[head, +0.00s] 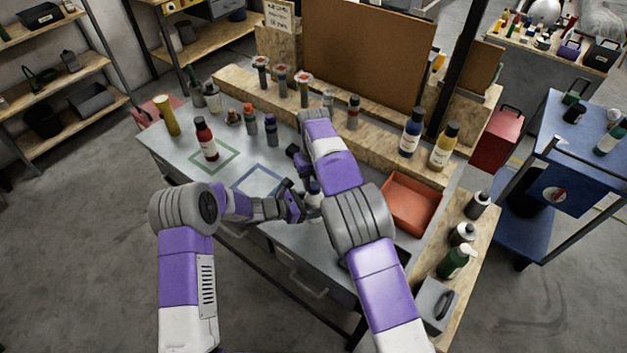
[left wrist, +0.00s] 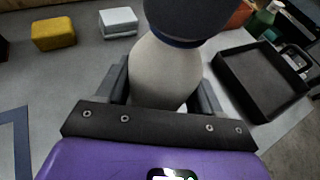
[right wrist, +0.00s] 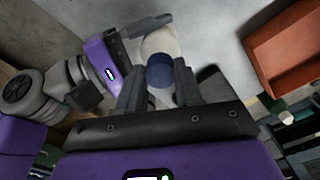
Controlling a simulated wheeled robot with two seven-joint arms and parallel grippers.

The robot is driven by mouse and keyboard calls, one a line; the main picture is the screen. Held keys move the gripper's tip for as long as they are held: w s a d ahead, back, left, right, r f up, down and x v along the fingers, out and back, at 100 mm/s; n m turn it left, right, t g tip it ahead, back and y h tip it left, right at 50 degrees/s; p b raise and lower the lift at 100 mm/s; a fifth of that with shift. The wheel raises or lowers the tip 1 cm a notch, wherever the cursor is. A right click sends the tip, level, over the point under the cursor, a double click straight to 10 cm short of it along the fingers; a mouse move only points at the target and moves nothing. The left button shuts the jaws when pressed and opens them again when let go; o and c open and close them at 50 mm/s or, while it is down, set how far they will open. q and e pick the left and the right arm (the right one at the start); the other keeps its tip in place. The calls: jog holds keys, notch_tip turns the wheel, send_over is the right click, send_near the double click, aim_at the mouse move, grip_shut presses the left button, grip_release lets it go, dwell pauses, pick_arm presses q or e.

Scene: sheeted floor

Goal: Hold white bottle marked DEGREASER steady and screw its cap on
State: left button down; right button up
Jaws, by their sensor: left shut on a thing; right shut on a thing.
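The white bottle (head: 313,202) stands upright near the front of the grey bench, partly hidden by my arms. My left gripper (head: 292,205) is shut around its body; in the left wrist view the white bottle (left wrist: 163,72) sits between the fingers. The dark blue cap (right wrist: 160,72) is at the bottle's top, between the fingers of my right gripper (right wrist: 158,82), which is shut on it. In the left wrist view the dark cap (left wrist: 190,20) is over the bottle's shoulder. The threads and any marking are hidden, so I cannot tell how far the cap is seated.
A black tray (left wrist: 262,80) lies right of the bottle in the left wrist view. A yellow block (left wrist: 53,33) and white block (left wrist: 118,22) lie behind. An orange bin (head: 412,202) is on the right.

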jog(key=shift+m, duration=0.4)
jog(key=o, duration=1)
jog(key=shift+r, duration=2.3)
jog(key=shift+c, duration=0.4)
jog(key=shift+f, duration=0.1)
